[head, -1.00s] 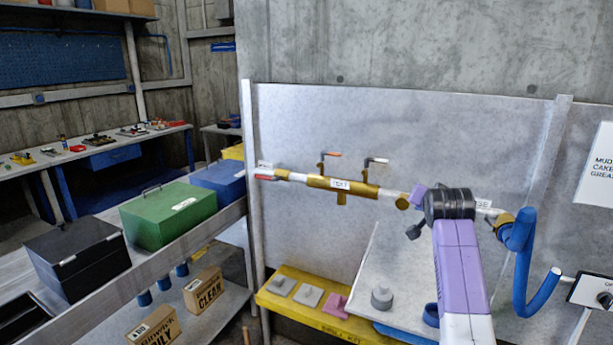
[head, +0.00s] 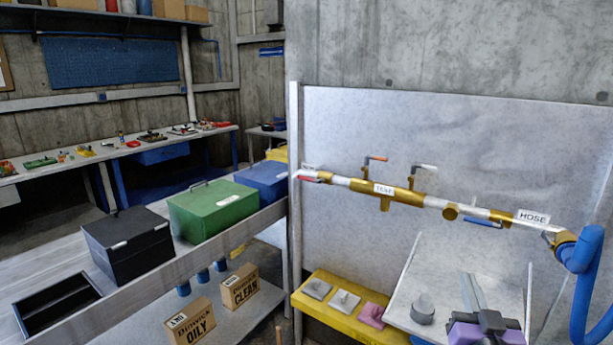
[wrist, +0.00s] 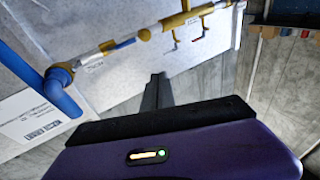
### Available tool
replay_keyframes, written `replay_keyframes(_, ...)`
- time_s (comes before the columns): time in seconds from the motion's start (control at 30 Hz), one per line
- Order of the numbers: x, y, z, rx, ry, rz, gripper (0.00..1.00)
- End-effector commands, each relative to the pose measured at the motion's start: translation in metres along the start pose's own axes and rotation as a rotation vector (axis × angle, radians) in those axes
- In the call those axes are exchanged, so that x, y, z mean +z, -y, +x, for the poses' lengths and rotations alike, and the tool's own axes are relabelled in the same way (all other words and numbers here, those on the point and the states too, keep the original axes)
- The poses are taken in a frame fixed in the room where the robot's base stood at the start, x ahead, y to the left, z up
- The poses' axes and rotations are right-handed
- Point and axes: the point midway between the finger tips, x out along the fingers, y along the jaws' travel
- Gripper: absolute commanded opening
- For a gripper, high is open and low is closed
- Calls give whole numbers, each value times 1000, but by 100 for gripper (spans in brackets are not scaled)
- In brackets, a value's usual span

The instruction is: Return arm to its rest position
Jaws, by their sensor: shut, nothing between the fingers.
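My gripper (head: 472,290) shows at the lower right of the head view, with a purple and black body and grey fingers pointing up and away. It is in front of the pale sloped board (head: 408,290) and below the pipe. In the wrist view my gripper (wrist: 156,88) has its dark fingers together, with nothing between them. The brass and white pipe (head: 345,181) runs along the grey panel, with a HOSE label and a blue hose (head: 585,285) at its right end. The fingers look apart from the pipe. The rest of my arm is mostly out of view.
A yellow shelf (head: 330,312) with grey and pink pads stands left of my gripper. A bench on the left holds black (head: 128,243), green (head: 212,209) and blue (head: 263,178) boxes. Two cardboard boxes (head: 190,322) sit below.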

Motion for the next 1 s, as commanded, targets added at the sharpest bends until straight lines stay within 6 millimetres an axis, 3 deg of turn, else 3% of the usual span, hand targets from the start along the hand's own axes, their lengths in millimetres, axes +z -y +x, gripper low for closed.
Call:
replay_keyframes(0.03,14,3,-24,-13,3,-12,0)
replay_keyframes(0.1,25,7,-54,-32,-1,-24,0)
replay_keyframes(0.4,53,20,-183,-102,7,-61,0)
replay_keyframes(0.7,57,25,-302,-154,63,-69,0)
replay_keyframes(1.0,52,23,-406,-188,197,-53,0)
